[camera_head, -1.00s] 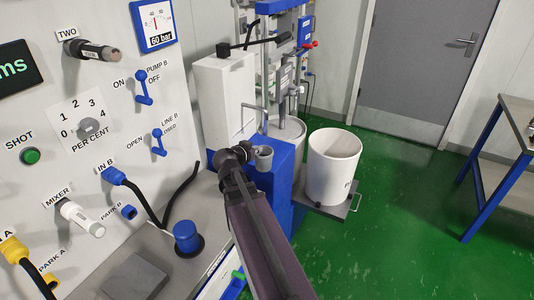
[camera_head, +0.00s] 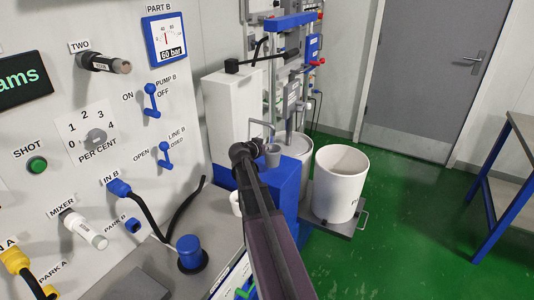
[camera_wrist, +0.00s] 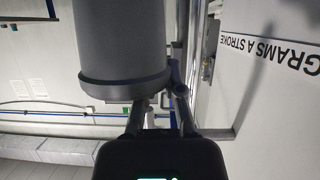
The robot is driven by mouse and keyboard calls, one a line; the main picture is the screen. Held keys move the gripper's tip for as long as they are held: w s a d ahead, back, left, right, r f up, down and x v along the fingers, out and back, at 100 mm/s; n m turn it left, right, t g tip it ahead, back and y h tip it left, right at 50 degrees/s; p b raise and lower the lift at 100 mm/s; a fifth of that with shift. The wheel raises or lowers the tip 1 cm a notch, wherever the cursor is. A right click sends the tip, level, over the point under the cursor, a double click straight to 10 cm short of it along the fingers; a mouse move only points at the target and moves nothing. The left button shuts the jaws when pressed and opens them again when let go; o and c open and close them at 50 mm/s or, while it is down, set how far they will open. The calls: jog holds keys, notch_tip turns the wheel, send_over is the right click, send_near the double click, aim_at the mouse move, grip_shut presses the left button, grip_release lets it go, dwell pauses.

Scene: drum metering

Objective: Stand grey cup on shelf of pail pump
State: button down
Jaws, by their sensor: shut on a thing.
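The grey cup (camera_head: 272,154) is held at the end of my arm, to the right of my gripper (camera_head: 257,150) in the head view. It looks upright there, in front of the blue block (camera_head: 287,184) of the pump stand. I cannot tell whether it touches that block. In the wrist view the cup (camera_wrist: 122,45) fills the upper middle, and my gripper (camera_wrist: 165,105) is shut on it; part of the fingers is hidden. The pail pump, with its blue crossbar (camera_head: 292,20) and upright rods, stands behind. Which surface is its shelf is unclear.
A white pail (camera_head: 338,185) stands on a grey plate (camera_head: 350,227) right of the blue block. A white box (camera_head: 230,105) rises behind my gripper. A white cup (camera_head: 236,202) is partly hidden by my arm.

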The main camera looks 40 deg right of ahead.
jog(key=shift+w+d, duration=0.45)
jog(key=shift+d, duration=0.05)
jog(key=shift+w+d, duration=0.1)
jog(key=shift+w+d+f+b, duration=0.4)
jog(key=shift+f+b, duration=0.25)
jog(key=shift+f, duration=0.05)
jog(key=shift+f+b, duration=1.2)
jog(key=shift+b, duration=0.05)
jog(key=shift+f, duration=0.2)
jog(key=c, duration=0.8)
grip_release()
jog(key=shift+r, duration=0.1)
jog(key=shift+o, duration=0.2)
jog(key=shift+r, duration=0.15)
